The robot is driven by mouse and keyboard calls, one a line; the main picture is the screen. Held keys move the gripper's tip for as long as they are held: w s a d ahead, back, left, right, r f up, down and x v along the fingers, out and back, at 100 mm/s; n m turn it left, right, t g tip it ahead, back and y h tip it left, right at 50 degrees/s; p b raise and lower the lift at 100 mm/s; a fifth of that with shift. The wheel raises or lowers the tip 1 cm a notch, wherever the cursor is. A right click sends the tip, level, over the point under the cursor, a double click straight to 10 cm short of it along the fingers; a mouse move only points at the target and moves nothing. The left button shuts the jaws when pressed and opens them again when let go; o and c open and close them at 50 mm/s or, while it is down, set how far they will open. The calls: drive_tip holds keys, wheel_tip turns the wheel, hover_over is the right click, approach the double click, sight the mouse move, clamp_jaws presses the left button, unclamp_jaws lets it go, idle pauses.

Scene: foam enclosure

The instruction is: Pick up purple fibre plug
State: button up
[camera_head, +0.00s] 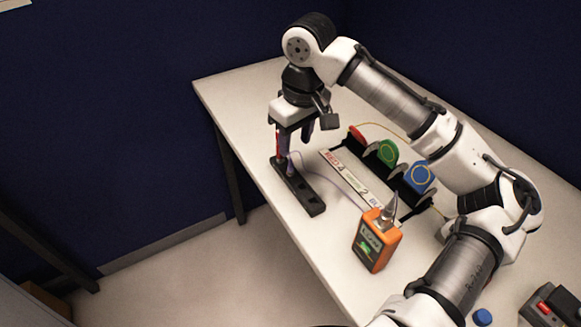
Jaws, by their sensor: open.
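The purple fibre plug (291,165) stands upright at the far end of a black holder strip (304,193) on the table. A thin pale purple cable runs from it. My gripper (292,148) points down over that end of the strip. Its jaws are open, with the fingers close around or just beside the plug's upper part. I cannot tell whether they touch it. A red plug (279,145) stands close by, partly hidden by a finger.
A labelled black rack (345,178) holds red (357,134), green (387,152) and blue (419,176) reels. An orange meter (376,241) stands in front of it. A blue cap (482,317) and a dark device (551,306) lie near right. The table's left edge is close to the strip.

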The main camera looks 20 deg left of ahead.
sight(291, 162)
drive_tip(key=f, duration=0.2)
drive_tip(key=f+p, duration=0.1)
drive_tip(key=f, duration=0.2)
drive_tip(key=a+f, duration=0.1)
drive_tip(key=f, duration=0.1)
drive_tip(key=shift+w+f, duration=0.1)
drive_tip(key=shift+f, duration=0.1)
clamp_jaws()
